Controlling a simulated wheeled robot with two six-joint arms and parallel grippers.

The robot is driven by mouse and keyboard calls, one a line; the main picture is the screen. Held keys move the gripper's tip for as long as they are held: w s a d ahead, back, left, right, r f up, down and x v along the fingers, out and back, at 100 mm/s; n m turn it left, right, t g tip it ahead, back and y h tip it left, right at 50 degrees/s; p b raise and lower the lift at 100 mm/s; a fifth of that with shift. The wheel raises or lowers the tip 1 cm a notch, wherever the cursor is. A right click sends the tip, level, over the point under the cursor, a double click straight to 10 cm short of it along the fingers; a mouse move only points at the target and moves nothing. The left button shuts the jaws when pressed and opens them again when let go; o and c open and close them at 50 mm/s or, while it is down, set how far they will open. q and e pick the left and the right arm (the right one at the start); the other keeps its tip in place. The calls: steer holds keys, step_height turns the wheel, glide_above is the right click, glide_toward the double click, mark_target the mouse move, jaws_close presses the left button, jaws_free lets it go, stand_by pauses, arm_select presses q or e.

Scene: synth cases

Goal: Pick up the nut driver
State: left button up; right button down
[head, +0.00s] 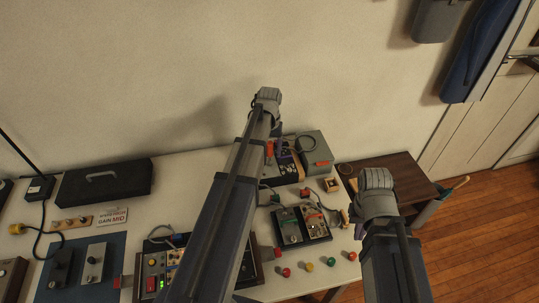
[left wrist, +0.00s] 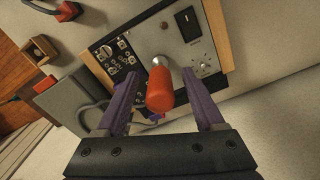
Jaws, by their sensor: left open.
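The nut driver (left wrist: 159,88) has a thick red handle and a short metal shaft. In the left wrist view it stands out from the grey panel of a wood-sided synth case (left wrist: 152,45), its handle towards my camera. My left gripper (left wrist: 160,78) is open, with one purple finger on each side of the handle and gaps between. In the head view a red bit of it (head: 269,149) shows beside my left arm, which hides much of that area. My right gripper (head: 375,182) is over the table's right end; its fingers are hidden.
A grey box (head: 316,149) stands right beside the synth case. Pedals (head: 301,225), cables and several coloured knobs lie nearer the front. A black case (head: 104,183) is at the back left. The wall rises close behind the table, and a brown side table (head: 403,178) is at right.

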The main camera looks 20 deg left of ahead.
arm_select(q)
jaws_close()
stand_by(0.5)
steer(key=shift+r, duration=0.2)
arm_select(e)
steer(key=shift+r, duration=0.25)
